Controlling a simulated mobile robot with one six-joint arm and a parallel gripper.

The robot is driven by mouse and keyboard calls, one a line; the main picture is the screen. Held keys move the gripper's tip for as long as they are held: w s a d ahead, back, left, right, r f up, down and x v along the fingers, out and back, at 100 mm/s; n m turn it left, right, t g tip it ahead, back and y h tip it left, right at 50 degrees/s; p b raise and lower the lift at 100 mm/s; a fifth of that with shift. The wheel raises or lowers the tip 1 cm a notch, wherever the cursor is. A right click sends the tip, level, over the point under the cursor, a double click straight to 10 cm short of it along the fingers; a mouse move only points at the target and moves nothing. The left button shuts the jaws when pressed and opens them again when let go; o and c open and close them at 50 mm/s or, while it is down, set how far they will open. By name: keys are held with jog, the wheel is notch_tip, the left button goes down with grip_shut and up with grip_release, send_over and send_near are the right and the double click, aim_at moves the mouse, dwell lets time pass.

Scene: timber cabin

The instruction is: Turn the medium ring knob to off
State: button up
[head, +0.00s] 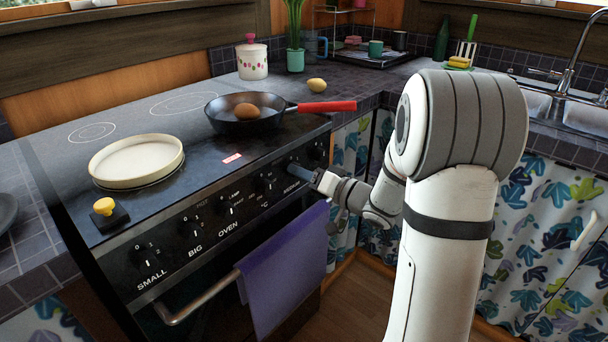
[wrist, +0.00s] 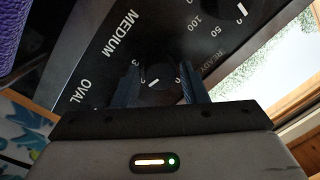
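The medium ring knob (wrist: 158,75) is a dark round knob with a white pointer line, beside the printed MEDIUM label in the wrist view. The digits around it are partly covered, so I cannot read its setting surely. My gripper (wrist: 160,88) is open, with one dark blue finger on each side of the knob. I cannot tell whether the fingers touch it. In the head view my gripper (head: 308,174) is at the right part of the stove's front panel and hides the knob there.
The stove panel has more knobs, including the small ring knob (head: 147,255) and the oven knob (wrist: 240,10). A purple towel (head: 285,270) hangs on the oven rail below. A pan (head: 238,125) holding an egg has its red handle (head: 325,106) above my gripper. A cream dish (head: 137,160) is at left.

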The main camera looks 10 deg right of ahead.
jog(key=c, duration=0.6)
jog(key=shift+c, duration=0.2)
jog(key=shift+n, duration=0.3)
jog(key=n+h+b, duration=0.1)
jog(key=n+b, duration=0.9)
jog(key=n, duration=0.8)
jog(key=shift+a+n+h+b, duration=0.1)
jog(key=shift+n+h+b, duration=0.25)
jog(key=shift+n+h, duration=0.05)
jog(key=o, duration=1)
jog(key=shift+r, duration=0.1)
jog(key=shift+c, duration=0.2)
